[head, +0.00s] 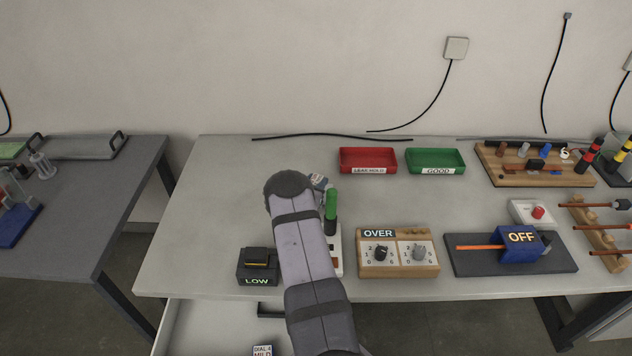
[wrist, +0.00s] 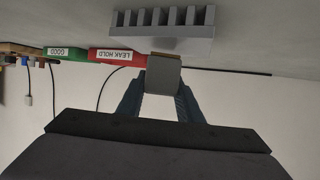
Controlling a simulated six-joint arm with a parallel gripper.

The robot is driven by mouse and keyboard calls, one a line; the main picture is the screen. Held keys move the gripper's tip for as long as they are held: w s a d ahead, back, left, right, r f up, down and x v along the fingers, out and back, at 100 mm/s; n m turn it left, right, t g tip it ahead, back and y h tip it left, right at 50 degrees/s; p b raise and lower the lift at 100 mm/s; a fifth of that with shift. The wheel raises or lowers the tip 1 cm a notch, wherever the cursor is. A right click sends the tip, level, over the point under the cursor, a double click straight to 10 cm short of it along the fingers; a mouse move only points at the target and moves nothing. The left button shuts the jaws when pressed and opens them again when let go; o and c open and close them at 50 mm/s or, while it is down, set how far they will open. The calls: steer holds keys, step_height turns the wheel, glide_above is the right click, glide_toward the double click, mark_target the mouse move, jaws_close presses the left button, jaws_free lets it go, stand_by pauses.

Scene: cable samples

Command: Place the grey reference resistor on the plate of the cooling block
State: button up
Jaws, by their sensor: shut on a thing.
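In the wrist view, my gripper (wrist: 162,86) is shut on the grey reference resistor (wrist: 163,74), a small grey block between the two dark blue fingers. The light grey cooling block (wrist: 160,31) is just beyond it, with a row of fins and a flat plate. The resistor overlaps the plate's near edge in this view; I cannot tell whether they touch. In the head view, my arm hides the resistor and the cooling block, and only a bit of my gripper (head: 318,182) shows.
A red LEAK HOLD tray (head: 367,160) and a green GOOD tray (head: 436,161) stand at the back. A green-handled tool (head: 331,205) stands close to the right of my arm. A black LOW box (head: 258,266) is left, and an OVER dial box (head: 398,254) is right.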

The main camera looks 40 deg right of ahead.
steer(key=shift+f+b, duration=0.55)
steer(key=shift+b, duration=0.1)
steer(key=o, duration=1.2)
steer(key=shift+a, duration=0.1)
steer(key=shift+b+v, duration=0.75)
steer(key=shift+v, duration=2.85)
steer(key=shift+r, duration=0.1)
